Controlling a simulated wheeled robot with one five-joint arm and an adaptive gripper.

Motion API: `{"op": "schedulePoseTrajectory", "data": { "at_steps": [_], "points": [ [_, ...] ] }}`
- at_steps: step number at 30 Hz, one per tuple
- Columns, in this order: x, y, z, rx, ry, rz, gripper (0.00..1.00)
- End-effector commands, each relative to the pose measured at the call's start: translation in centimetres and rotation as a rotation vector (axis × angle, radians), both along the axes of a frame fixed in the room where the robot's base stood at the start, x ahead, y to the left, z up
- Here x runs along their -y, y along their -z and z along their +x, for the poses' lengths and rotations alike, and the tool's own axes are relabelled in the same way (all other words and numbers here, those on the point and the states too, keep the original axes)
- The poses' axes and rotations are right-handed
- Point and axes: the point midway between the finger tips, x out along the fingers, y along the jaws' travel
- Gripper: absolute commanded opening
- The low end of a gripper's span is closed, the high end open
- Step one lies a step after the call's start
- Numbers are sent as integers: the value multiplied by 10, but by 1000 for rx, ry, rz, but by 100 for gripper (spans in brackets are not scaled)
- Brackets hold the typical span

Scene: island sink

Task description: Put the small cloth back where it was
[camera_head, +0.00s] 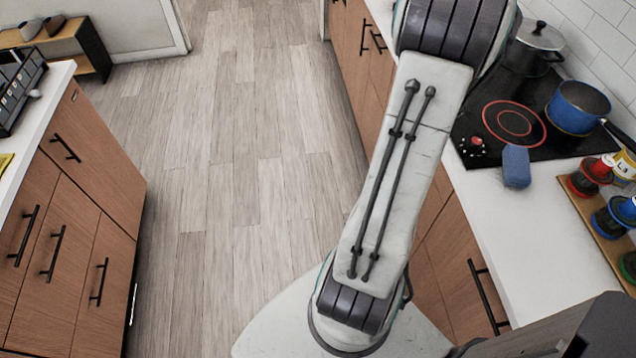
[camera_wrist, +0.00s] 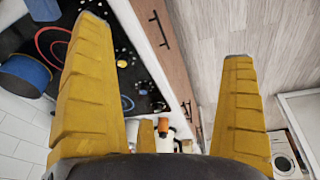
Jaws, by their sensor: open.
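No cloth can be made out with certainty. A small yellow flat item (camera_head: 5,161) shows at the left edge of the head view on the left counter, mostly cut off; I cannot tell whether it is a cloth. A small blue block-like item (camera_head: 516,166), perhaps a sponge, sits on the right counter at the front edge of the stove. My gripper (camera_wrist: 165,40) shows in the wrist view with its two yellow fingers wide apart. Nothing is between the fingers. I cannot make out my gripper in the head view.
The right counter (camera_head: 545,250) holds a black stove (camera_head: 540,127), a blue pot (camera_head: 578,106), a dark lidded pot (camera_head: 534,48) and a wooden rack of jars (camera_head: 597,215). The left counter (camera_head: 42,97) carries a dark rack (camera_head: 18,88). The wooden floor (camera_head: 240,150) between is clear.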

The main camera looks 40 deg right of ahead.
Motion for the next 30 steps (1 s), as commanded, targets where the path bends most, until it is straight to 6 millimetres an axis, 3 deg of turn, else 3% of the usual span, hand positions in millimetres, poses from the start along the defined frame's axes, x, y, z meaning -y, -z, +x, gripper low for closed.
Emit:
{"op": "schedulePoseTrajectory", "data": {
  "at_steps": [1,3,6,10,15,21,30],
  "points": [
    [-39,-13,25,14,-60,-10,100],
    [-88,-24,47,34,-122,-14,100],
    [-160,-34,64,61,-213,-17,100],
    [-247,-38,63,100,-331,-12,100],
    [-335,-29,35,147,-469,5,100],
    [-392,-10,-5,184,-586,32,100],
    [-416,7,-33,204,-655,53,100]
  ]
}}
